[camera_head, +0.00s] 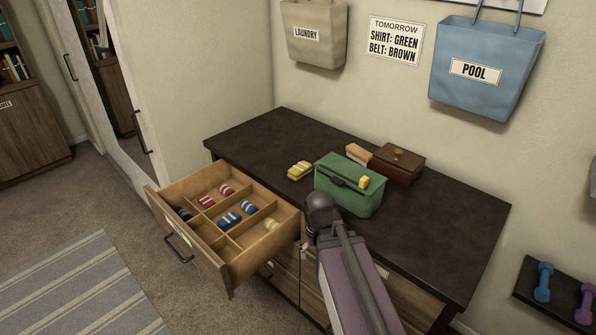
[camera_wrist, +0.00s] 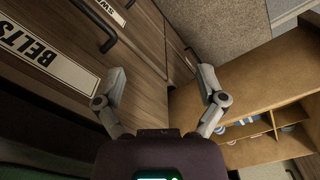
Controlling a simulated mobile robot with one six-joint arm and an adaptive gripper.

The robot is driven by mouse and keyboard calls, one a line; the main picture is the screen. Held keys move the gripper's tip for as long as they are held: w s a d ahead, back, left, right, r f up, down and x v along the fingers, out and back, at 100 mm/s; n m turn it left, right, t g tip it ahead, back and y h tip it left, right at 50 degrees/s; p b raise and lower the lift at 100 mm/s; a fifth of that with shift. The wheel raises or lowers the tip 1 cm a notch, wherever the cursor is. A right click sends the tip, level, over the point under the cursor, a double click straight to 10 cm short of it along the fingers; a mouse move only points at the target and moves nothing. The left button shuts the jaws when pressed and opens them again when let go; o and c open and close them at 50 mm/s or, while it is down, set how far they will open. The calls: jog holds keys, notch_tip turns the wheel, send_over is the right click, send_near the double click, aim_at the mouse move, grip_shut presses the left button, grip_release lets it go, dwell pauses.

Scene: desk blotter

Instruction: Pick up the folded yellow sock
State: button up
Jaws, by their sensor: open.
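A folded yellow item (camera_head: 300,170), which looks like the sock, lies on the dark dresser top, left of a green box (camera_head: 349,187). A pale yellow roll (camera_head: 271,224) lies in a right compartment of the open drawer (camera_head: 262,245). My gripper (camera_wrist: 161,85) is open and empty in the wrist view, in front of the dresser's drawer fronts, with the open drawer to its right. The head view mostly hides it behind my arm. The wrist view shows no yellow sock clearly.
Red, blue and dark rolls lie in the divided drawer, which juts out left of my arm. A brown box (camera_head: 398,164) and a tan block (camera_head: 358,153) stand behind the green box. A front labelled BELTS (camera_wrist: 48,60) is close to my gripper. The dresser's back left is clear.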

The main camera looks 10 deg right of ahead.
notch_tip(320, 180, up, 14)
jog(key=w+p, duration=0.3)
jog(key=p, duration=1.1)
notch_tip(320, 180, up, 8)
jog(key=n+p, duration=0.8)
jog(key=n, duration=1.7)
send_over(297, 169)
jog(key=shift+w, duration=0.1)
notch_tip(297, 169, down, 9)
jog(key=b, duration=0.8)
jog(key=shift+r+b, duration=0.2)
jog(key=shift+b, duration=0.2)
jog(key=shift+f, duration=0.1)
jog(key=shift+f+b, duration=2.45)
jog(key=shift+b, duration=0.15)
